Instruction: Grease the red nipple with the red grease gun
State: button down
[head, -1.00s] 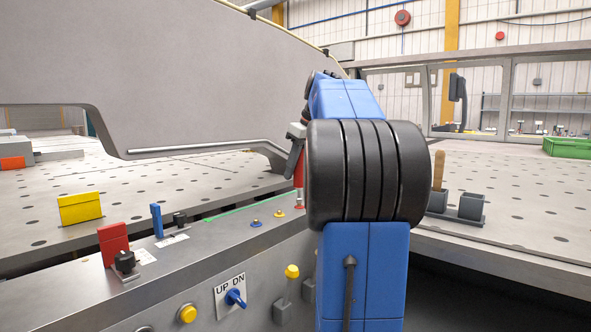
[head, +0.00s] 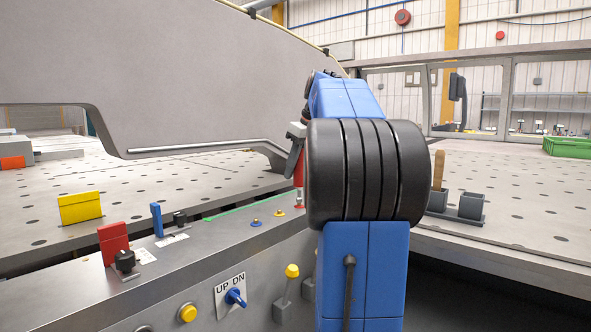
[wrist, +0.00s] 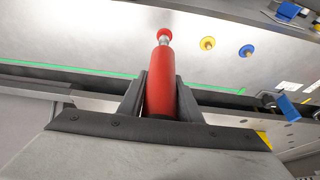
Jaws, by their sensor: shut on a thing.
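The red grease gun (wrist: 161,90) is held between the two fingers of my gripper (wrist: 161,98) in the wrist view. Its metal tip points at the red nipple (wrist: 164,34) and appears to touch or overlap it; I cannot tell how firmly it is seated. In the head view the red grease gun (head: 299,169) shows partly beside my arm, upright above the red nipple (head: 299,206). My gripper is mostly hidden there behind my arm. The yellow nipple (wrist: 207,43) and the blue nipple (wrist: 246,50) sit beside the red one.
A grey holder (head: 471,206) stands right of my arm. The large grey beam (head: 200,80) hangs close behind the gun. A green crate (head: 566,147) is far right.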

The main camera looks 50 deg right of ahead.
jog(key=shift+r, duration=3.5)
jog(key=shift+f, duration=0.1)
jog(key=shift+f, duration=2.9)
jog(key=shift+f, duration=0.5)
jog(key=shift+r, duration=3.5)
